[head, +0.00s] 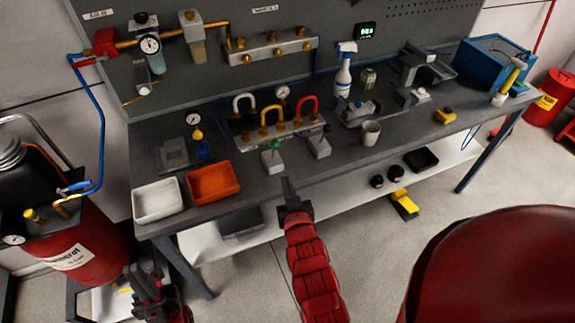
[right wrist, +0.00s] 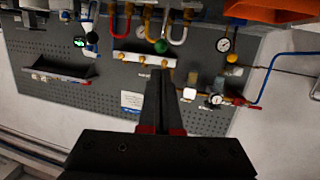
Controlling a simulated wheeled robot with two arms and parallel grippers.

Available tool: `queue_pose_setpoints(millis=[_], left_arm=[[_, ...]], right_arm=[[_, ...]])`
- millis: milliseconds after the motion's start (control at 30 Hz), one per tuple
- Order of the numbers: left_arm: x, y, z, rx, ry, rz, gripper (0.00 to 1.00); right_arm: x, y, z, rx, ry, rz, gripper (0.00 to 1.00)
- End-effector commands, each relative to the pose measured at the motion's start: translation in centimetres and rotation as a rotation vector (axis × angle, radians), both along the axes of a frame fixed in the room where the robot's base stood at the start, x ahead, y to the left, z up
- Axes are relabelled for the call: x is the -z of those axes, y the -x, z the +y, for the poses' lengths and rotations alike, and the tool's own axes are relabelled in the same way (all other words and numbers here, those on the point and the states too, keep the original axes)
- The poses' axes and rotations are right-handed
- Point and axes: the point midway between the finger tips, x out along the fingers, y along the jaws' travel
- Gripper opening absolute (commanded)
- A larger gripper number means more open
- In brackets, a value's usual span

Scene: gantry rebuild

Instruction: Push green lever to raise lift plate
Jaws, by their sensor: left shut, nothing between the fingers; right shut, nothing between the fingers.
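The green lever (head: 275,145) has a round green knob and stands on a light grey block near the front edge of the workbench. Its green knob also shows in the right wrist view (right wrist: 161,46), just beyond my fingertips. My right gripper (head: 287,181) is shut and empty, pointing at the bench just in front of the lever's block. I see no clear contact with the lever. My left gripper (head: 146,272) is shut and empty, low at the left, below the bench front. I cannot tell which part is the lift plate.
A second lever (head: 319,145) with a dark knob stands to the right of the green one. A manifold with white, yellow and red hoses (head: 271,117) is behind. An orange tray (head: 212,183) and a white tray (head: 158,200) sit left. A mug (head: 371,133) stands right.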

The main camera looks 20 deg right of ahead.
Motion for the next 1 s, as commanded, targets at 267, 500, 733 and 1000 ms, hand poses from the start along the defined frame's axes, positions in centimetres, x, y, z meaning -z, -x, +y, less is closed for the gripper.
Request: queue_pose_setpoints(millis=[267,500,733,1000], left_arm=[[5.7,0.0,0.0,0.000,0.000,0.000,0.00],[5.6,0.0,0.0,0.000,0.000,0.000,0.00],[3.9,0.0,0.0,0.000,0.000,0.000,0.00],[3.4,0.0,0.0,0.000,0.000,0.000,0.00]], right_arm=[[1.7,-4.3,-0.8,0.000,0.003,-0.012,0.00],[1.1,-8.3,-1.4,0.000,0.004,-0.004,0.00],[1.8,-11.3,-1.9,-0.002,0.002,-0.004,0.00],[2.5,-12.7,-2.0,-0.004,0.003,-0.004,0.00]])
